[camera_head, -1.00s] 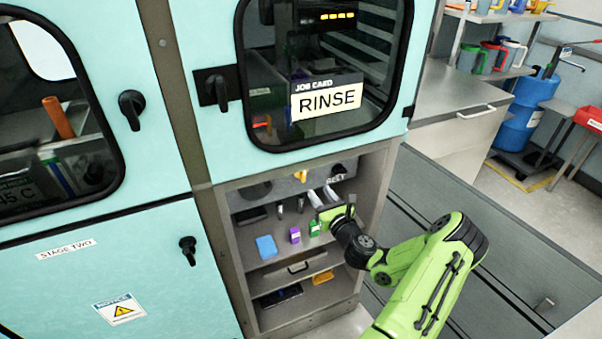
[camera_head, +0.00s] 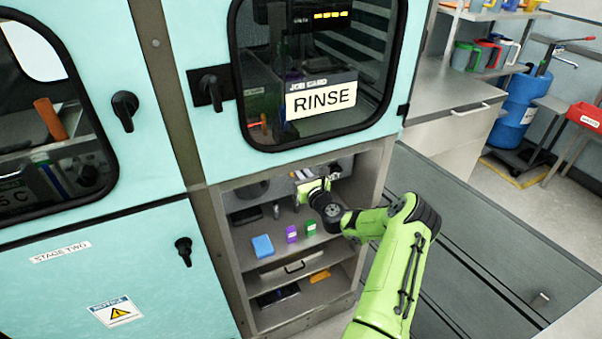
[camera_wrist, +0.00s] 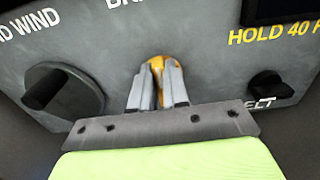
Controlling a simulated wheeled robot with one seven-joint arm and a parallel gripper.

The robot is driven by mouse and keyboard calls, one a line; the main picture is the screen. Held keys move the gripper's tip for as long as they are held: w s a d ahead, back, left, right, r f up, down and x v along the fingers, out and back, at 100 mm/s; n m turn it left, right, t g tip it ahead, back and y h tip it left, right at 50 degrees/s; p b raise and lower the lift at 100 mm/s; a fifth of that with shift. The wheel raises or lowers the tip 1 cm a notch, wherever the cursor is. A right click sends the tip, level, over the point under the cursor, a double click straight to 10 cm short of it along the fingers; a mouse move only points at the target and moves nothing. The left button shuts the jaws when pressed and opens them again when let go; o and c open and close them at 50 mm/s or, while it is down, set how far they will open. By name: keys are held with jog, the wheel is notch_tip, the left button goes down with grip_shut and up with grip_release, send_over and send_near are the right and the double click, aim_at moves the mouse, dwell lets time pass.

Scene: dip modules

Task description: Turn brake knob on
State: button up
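The brake knob (camera_wrist: 155,63) is orange and sits on a grey panel (camera_wrist: 215,70) in the wrist view. A partly cut-off label starting "BR" is above it. My gripper (camera_wrist: 158,82) is at the knob, with one grey finger on each side and orange showing between and above the fingertips. The fingers hide the knob's lower part. I cannot tell whether they press on it or stand a little apart. In the head view my gripper (camera_head: 309,178) reaches into the open lower bay of the cabinet, and it hides the knob there.
A large black knob (camera_wrist: 62,90) is left of the brake knob, and a small black knob (camera_wrist: 270,86) is right of it. Blue (camera_head: 262,246), purple (camera_head: 291,233) and green (camera_head: 310,228) items stand on the shelf below. The RINSE door (camera_head: 320,80) is just above the bay.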

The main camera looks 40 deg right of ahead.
grip_shut()
jog(key=shift+n, duration=0.3)
jog(key=n+b, duration=0.4)
jog(key=n, duration=0.1)
jog(key=a+f+n+b, duration=0.1)
jog(key=n+b, duration=0.3)
jog(key=n, duration=0.2)
jog(key=n+b, duration=0.4)
jog(key=n, duration=0.2)
jog(key=shift+w+a+f, duration=0.2)
jog(key=shift+f, duration=0.15)
jog(key=shift+n, duration=0.3)
jog(key=o, duration=0.6)
grip_release()
